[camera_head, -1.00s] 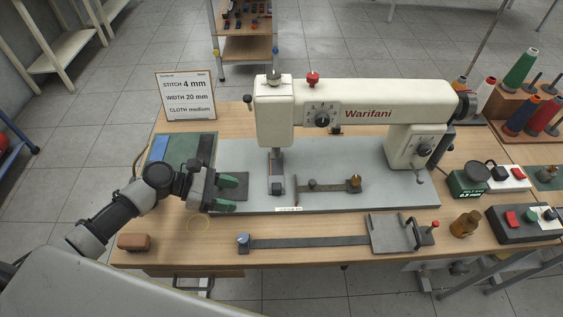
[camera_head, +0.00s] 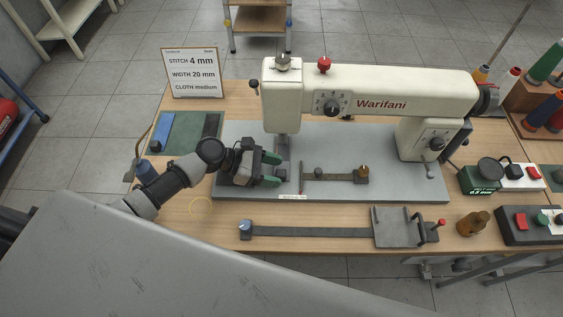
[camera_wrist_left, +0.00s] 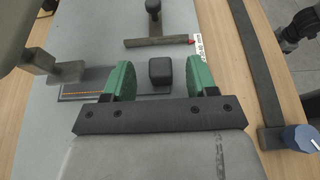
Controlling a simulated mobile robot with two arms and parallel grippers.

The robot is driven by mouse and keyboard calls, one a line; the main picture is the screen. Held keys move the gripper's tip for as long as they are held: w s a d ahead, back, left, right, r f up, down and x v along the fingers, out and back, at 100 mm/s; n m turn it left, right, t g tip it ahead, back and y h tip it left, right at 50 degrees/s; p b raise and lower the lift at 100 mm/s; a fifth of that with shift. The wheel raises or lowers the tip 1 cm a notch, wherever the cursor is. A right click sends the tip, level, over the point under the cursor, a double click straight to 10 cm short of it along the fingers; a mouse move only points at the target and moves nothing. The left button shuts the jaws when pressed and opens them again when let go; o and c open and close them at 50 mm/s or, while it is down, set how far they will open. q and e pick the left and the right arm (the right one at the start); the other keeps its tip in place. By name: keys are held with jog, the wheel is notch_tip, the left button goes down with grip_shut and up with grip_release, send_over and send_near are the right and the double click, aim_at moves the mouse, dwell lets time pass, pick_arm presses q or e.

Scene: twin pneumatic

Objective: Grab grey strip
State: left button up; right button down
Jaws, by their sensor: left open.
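My left gripper (camera_head: 272,170) is open, with its green fingers above the sewing machine bed near the needle area. In the left wrist view a small dark block (camera_wrist_left: 160,72) lies between and beyond the fingers (camera_wrist_left: 160,84), and no finger visibly touches it. A long dark grey strip (camera_head: 315,232) lies along the table front, from a blue knob to a grey plate, and shows at the right of the left wrist view (camera_wrist_left: 253,65). A dark strip (camera_head: 211,125) lies on the mat at the back left. I cannot tell which is the task's grey strip.
The white sewing machine (camera_head: 370,95) overhangs the grey bed (camera_head: 400,183). A T-shaped guide (camera_head: 335,177) lies right of my gripper. A sign (camera_head: 192,75) stands behind the mat. The front-left tabletop is clear.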

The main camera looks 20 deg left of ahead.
pick_arm(q)
jog(key=shift+x, duration=1.05)
pick_arm(e)
jog(key=shift+w+r, duration=0.1)
jog(key=shift+w, duration=0.2)
jog(key=shift+a, duration=0.1)
pick_arm(q)
jog(key=c, duration=1)
pick_arm(e)
jog(key=shift+s, duration=0.25)
pick_arm(q)
jog(key=shift+a, duration=0.1)
